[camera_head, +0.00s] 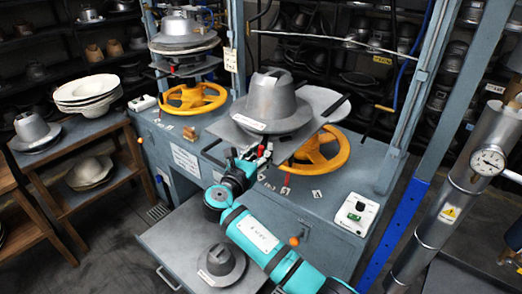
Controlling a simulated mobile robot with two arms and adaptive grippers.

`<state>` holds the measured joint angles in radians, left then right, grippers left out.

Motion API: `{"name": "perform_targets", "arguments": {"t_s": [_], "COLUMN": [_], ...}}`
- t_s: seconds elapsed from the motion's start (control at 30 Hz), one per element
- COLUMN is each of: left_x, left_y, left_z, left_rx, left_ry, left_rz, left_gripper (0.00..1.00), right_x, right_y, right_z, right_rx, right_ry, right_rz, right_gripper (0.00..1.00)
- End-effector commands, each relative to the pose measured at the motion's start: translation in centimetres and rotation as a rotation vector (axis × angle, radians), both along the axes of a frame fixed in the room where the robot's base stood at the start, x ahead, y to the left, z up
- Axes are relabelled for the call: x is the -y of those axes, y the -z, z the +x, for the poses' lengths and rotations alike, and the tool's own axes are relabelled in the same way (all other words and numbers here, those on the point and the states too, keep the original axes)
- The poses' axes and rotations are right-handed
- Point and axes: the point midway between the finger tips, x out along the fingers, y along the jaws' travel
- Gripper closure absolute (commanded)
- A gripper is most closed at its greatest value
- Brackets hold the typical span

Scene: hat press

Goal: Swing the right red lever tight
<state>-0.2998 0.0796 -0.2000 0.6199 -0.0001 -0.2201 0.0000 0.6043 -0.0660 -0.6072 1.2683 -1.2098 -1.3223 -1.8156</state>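My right gripper (254,161) reaches in on a teal arm from the lower right, at the front edge of the right-hand press, just below the grey metal hat form (272,103). A small red and white piece (267,151) shows right at its fingertips; I cannot tell whether the fingers touch or grip it, or whether it is a lever. A thin red lever (285,184) stands on the press top just right of the gripper, below the yellow handwheel (316,150). The fingers are too small and overlapped to tell open from shut. My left gripper is not in view.
A left press has its own yellow handwheel (194,97). A pull-out shelf (166,245) below bears a grey hat form (221,263). A control box (356,214) sits at the right of the bench. A blue-grey post (418,90) and gauge cylinder (466,180) bound the right.

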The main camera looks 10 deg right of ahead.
Motion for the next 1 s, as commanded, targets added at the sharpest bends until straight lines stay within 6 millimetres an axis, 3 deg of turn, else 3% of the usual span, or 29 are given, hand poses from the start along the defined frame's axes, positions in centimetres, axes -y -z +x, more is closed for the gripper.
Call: {"name": "perform_targets", "arguments": {"t_s": [0.27,0.7,1.0], "left_x": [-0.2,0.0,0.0], "left_y": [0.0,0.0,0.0], "left_z": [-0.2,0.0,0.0], "left_rx": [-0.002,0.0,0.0], "left_ry": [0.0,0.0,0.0], "left_rz": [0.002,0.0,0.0], "left_gripper": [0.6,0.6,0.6], "right_x": [-0.2,-4.5,-5.0], "right_y": [-0.3,-0.2,-0.2], "right_z": [-0.3,-5.2,-5.9], "right_rx": [0.006,0.003,0.003], "right_ry": [0.0,-0.001,-0.001], "right_rz": [-0.002,-0.003,-0.003], "right_gripper": [0.71,0.71,0.71]}}
